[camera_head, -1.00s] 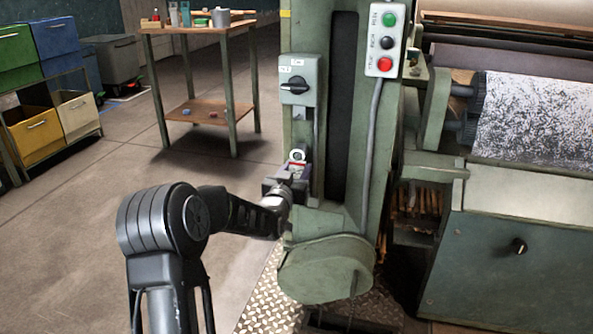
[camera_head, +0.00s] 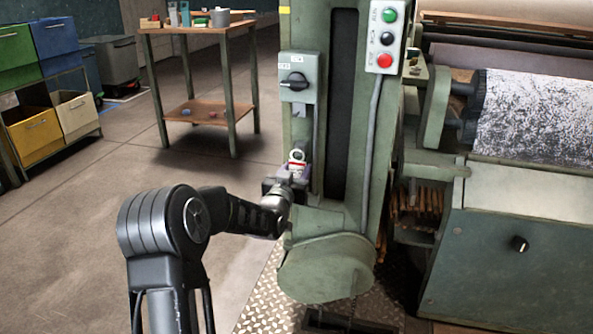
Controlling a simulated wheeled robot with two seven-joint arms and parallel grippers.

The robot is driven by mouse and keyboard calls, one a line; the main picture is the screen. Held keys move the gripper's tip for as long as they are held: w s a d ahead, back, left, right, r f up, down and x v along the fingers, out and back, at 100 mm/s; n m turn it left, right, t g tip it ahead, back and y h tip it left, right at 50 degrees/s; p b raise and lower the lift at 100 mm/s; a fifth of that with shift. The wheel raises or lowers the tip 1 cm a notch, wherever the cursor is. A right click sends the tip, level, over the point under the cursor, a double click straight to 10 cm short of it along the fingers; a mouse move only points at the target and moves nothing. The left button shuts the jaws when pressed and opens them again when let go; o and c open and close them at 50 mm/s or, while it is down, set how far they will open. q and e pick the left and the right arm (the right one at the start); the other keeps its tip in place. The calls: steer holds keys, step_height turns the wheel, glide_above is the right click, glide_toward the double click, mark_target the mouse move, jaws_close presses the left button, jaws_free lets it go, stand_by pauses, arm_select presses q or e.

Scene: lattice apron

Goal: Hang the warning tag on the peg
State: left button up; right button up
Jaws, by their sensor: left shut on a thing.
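The warning tag (camera_head: 297,168) is small, white and red, with a ring-like top. It stands upright in front of the green machine column, below the grey switch box. My left gripper (camera_head: 293,178) is shut on the tag's lower part, and its arm comes in from the lower left. The peg cannot be made out; the tag or gripper may hide it. I cannot tell whether the tag touches the column. My right gripper is not in view.
The switch box (camera_head: 299,78) with a black knob sits on the machine column (camera_head: 340,170) above the tag. A button panel (camera_head: 385,38) is at its upper right. A rounded green housing (camera_head: 325,270) is below. A wooden table (camera_head: 200,27) stands behind left, with open floor before it.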

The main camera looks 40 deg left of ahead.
arm_select(q)
steer(key=o, duration=1.3)
steer(key=shift+o, duration=0.2)
steer(key=shift+s+d, duration=0.1)
steer(key=shift+s, duration=0.15)
steer(key=p+v, duration=0.2)
steer(key=v, duration=0.5)
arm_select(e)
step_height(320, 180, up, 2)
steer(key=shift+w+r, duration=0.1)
arm_select(q)
steer(key=shift+s, duration=0.1)
